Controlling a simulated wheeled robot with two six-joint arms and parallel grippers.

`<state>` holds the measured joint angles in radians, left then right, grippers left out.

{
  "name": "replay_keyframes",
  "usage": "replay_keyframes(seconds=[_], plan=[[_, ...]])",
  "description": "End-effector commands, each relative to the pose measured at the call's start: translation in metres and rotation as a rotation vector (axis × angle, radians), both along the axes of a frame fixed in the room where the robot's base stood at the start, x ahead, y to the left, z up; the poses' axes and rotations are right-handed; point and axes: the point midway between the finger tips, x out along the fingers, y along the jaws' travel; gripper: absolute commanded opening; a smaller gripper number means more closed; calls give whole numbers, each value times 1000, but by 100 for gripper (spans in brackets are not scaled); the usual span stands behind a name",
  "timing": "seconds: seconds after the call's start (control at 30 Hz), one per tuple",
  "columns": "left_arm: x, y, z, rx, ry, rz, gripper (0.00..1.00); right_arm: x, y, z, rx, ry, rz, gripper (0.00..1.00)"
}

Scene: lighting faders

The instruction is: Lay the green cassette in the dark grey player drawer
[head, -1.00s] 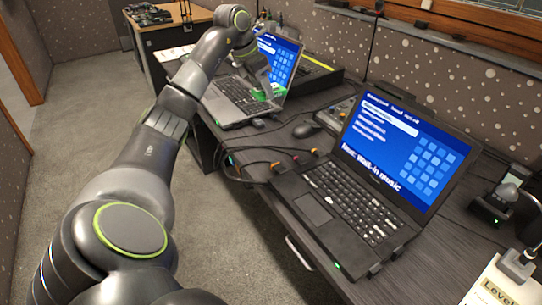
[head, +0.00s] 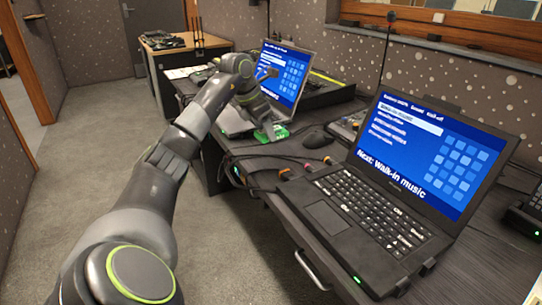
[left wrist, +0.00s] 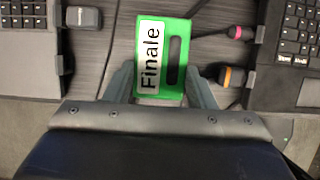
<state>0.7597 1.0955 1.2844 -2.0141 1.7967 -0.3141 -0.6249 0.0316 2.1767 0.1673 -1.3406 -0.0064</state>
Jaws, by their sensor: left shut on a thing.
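The green cassette (head: 281,132) with a white "Finale" label is between the two laptops, near the front of the desk. In the left wrist view the cassette (left wrist: 173,70) lies flat to the camera between the grey fingers. My left gripper (head: 268,128) is shut on it, one finger at each side. I cannot tell whether the cassette touches the desk below. I cannot make out the dark grey player drawer in either view. My right gripper is not in view.
A black laptop (head: 375,215) stands open at the right, and a grey laptop (head: 232,122) stands behind my gripper. Cables with coloured plugs (head: 285,172) and a mouse (head: 317,138) lie close to the cassette. A metal handle (head: 312,270) juts from the desk's front.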

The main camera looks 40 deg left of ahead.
Motion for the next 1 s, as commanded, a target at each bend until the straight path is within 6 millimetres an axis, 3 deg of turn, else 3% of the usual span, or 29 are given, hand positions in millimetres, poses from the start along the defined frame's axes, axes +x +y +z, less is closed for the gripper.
replay_keyframes(seconds=[0.1,0.33,0.5,0.9,0.93,1.0], plan=[[0,0,-23,-1,1,0,23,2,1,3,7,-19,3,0],[0,0,-41,-1,0,0,23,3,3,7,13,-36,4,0],[0,0,-66,-1,1,0,23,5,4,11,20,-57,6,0],[0,0,-72,0,-1,0,23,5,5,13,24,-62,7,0],[0,0,-72,0,-1,0,51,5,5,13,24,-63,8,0],[0,0,-72,0,-1,0,61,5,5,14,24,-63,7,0]])
